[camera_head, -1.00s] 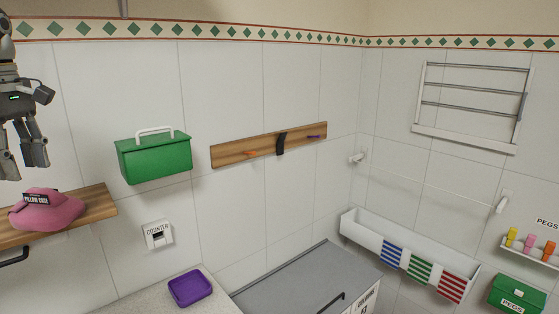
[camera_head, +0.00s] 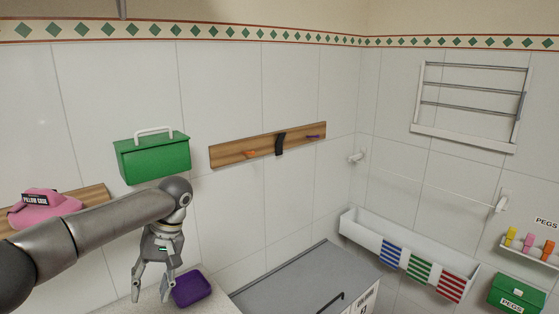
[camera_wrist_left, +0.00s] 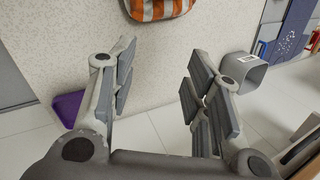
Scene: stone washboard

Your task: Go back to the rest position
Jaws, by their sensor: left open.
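My left gripper (camera_head: 152,284) hangs down in the head view with its fingers spread and nothing between them. It is above the pale counter at the lower left, just left of the purple tray (camera_head: 194,287). In the left wrist view its two fingers (camera_wrist_left: 160,100) are apart and empty, with floor tiles and a speckled surface beyond. My left arm crosses the lower left of the head view and partly covers the wooden shelf. My right gripper is not in view.
A pink pillow-case bundle (camera_head: 45,205) sits on the wooden shelf (camera_head: 92,193). A green box (camera_head: 153,160) hangs on the wall. A grey lid or worktop (camera_head: 300,284) lies to the right. In the wrist view an orange-striped item (camera_wrist_left: 158,8) and a grey bin (camera_wrist_left: 240,72) show.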

